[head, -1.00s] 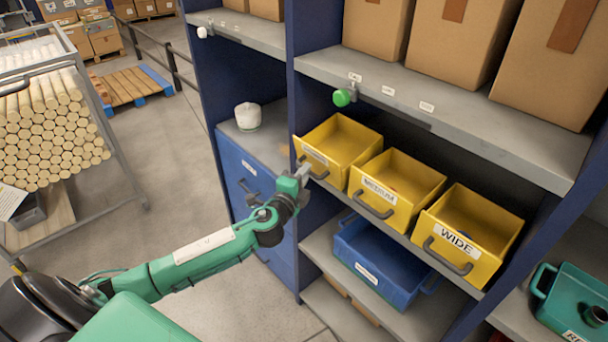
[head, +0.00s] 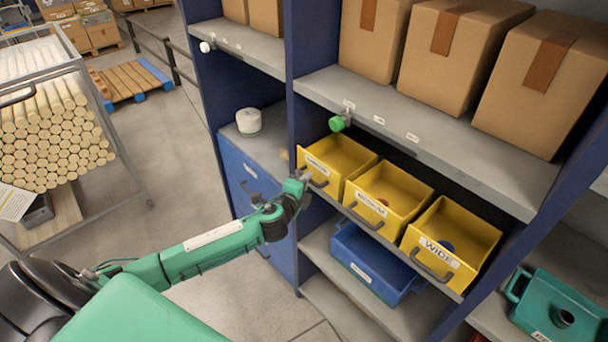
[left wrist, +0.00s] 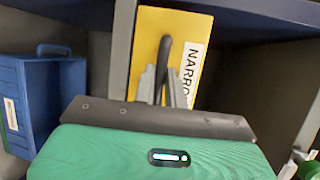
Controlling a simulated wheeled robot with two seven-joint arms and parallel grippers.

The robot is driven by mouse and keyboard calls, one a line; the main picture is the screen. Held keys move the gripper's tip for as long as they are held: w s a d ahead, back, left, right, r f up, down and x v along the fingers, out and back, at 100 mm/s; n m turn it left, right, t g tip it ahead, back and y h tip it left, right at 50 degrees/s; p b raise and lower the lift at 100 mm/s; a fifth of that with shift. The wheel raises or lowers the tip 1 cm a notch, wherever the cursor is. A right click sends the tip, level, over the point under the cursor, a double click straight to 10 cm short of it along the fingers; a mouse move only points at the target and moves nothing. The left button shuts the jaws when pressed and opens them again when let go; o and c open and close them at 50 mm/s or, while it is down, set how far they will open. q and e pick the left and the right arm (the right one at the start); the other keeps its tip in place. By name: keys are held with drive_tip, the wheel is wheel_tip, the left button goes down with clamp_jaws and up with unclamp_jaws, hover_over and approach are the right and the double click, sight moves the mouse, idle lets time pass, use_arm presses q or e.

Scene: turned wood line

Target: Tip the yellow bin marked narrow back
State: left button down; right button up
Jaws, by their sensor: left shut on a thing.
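The yellow bin marked narrow (head: 343,157) is the leftmost of three yellow bins on the middle shelf. Its open top faces up toward the head camera, and it sits at about the same slant as its neighbours. In the left wrist view its yellow front (left wrist: 150,45) shows the label NARROW, partly covered, and a dark handle (left wrist: 164,57). My left gripper (head: 301,176) is at the bin's front; in the left wrist view its fingers (left wrist: 163,85) are shut around the handle. My right gripper is in neither view.
The yellow medium bin (head: 375,206) and wide bin (head: 436,262) stand to the right. A blue bin (head: 372,270) is on the shelf below. A green knob (head: 337,124) hangs at the upper shelf's edge, above the narrow bin. A blue upright (head: 308,110) stands close left.

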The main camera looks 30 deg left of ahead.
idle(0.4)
use_arm(q)
drive_tip(key=c, duration=1.5)
unclamp_jaws()
drive_tip(key=shift+w, duration=0.1)
drive_tip(key=shift+o, duration=0.2)
drive_tip(key=s+r+b, duration=0.2)
drive_tip(key=s+b, duration=0.1)
drive_tip(key=s, duration=1)
drive_tip(key=shift+s+d+r+b, duration=0.2)
drive_tip(key=shift+d+r+b, duration=0.15)
drive_tip(key=shift+d+b, duration=0.05)
